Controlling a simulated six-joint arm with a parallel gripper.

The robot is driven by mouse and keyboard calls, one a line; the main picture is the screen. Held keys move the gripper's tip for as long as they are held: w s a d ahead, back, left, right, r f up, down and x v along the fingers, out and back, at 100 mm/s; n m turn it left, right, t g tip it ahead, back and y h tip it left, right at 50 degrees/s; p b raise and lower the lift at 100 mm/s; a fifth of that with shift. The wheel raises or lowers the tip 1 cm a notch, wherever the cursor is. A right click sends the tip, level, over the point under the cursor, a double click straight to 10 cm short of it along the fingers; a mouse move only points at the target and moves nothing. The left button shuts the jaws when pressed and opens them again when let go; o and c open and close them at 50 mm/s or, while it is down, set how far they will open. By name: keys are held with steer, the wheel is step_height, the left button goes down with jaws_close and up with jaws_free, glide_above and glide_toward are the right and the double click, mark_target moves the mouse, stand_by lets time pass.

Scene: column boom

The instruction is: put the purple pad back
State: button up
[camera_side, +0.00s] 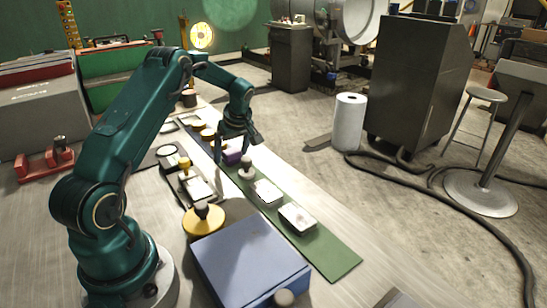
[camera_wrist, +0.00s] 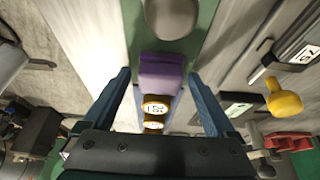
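The purple pad (camera_side: 233,156) is a small block on the long green strip (camera_side: 333,254) in the side view, partly hidden by my gripper (camera_side: 237,138). In the wrist view the purple pad (camera_wrist: 161,73) shows between the tips of my gripper (camera_wrist: 158,78), with a gap to the finger on each side. The fingers are spread and hold nothing. Whether the tips are level with the pad or above it is hard to tell.
A grey knob (camera_side: 246,170) stands close to the pad on the strip, with white-topped trays (camera_side: 298,217) nearer the front. Yellow labelled pieces (camera_wrist: 155,105) lie on the pad's other side. A blue box (camera_side: 250,262) and a yellow round stand (camera_side: 204,221) are in the foreground.

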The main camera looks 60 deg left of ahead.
steer(key=shift+r, duration=0.1)
steer(key=s+d+r+m+t, duration=0.2)
steer(key=d+r+m, duration=0.2)
steer(key=d+r, duration=0.95)
steer(key=s+d+r+m+t+h, duration=0.1)
steer(key=s+d+m+t+h, duration=0.2)
steer(key=s+d+m, duration=1.1)
steer(key=shift+s+d+r+t+h, duration=0.2)
steer(key=shift+s+d+t+h, duration=0.1)
steer(key=shift+d+h, duration=0.65)
